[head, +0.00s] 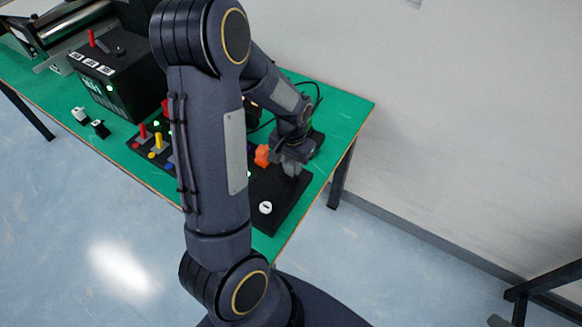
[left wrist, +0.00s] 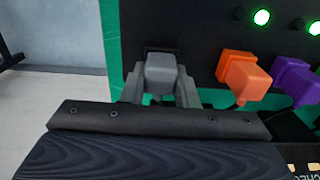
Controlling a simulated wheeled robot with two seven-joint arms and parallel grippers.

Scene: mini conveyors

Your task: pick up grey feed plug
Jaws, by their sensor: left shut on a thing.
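The grey feed plug (left wrist: 160,75) is a blocky grey piece at the dark panel in the left wrist view. My left gripper (left wrist: 160,92) has one finger on each side of it and is shut on it. In the head view my left gripper (head: 292,165) is low over the black board at the right end of the green table, and the plug is hard to tell from the fingers there. I cannot tell whether the plug is still seated in the panel. My right gripper is not in view.
An orange plug (left wrist: 240,76) and a purple plug (left wrist: 292,80) sit right of the grey one, near green lights. A white round knob (head: 265,207) is on the black board (head: 288,208). Red and yellow levers (head: 158,141) and a black box (head: 125,85) stand further left.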

